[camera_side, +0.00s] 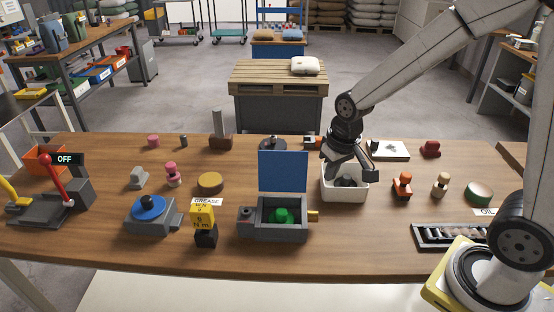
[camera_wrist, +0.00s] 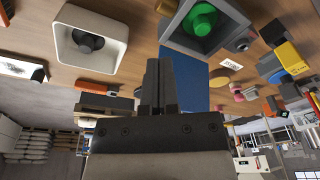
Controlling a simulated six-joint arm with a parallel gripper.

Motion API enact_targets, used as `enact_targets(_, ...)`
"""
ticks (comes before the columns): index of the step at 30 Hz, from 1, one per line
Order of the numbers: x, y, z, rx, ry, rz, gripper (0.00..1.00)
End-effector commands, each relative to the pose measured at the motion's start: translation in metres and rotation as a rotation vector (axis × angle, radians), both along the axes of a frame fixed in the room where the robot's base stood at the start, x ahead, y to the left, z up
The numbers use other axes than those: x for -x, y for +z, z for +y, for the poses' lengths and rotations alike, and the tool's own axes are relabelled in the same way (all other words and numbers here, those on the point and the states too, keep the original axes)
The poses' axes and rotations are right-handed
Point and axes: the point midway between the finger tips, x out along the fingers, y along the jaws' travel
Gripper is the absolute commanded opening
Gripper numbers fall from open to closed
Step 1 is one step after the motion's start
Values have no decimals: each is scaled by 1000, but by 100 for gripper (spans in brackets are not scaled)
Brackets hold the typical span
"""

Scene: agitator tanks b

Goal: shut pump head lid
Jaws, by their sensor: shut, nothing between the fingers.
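The pump head (camera_side: 274,228) is a grey open box on the table with a green round part (camera_side: 283,215) inside and a small yellow piece at its right side. Its blue lid (camera_side: 283,171) stands upright at the back edge, open. In the wrist view the pump head (camera_wrist: 178,36) is at the top right, and the lid (camera_wrist: 190,78) is partly hidden behind my fingers. My gripper (camera_wrist: 158,62) is shut and empty. In the side view my gripper (camera_side: 334,163) is right of the lid, above the white bin, apart from the lid.
The white bin (camera_side: 345,196) holds a dark round part, just right of the pump head. Several small parts are spread around. The table front is mostly clear.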

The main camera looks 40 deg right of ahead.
Motion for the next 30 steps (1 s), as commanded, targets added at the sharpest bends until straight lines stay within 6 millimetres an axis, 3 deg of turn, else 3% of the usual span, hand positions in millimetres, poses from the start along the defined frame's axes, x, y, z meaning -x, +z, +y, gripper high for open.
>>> enact_targets(3,-29,5,-6,-13,-63,25,0)
enact_targets(12,-91,16,-20,-42,-216,89,0)
enact_targets(30,-187,27,-56,-89,-511,218,0)
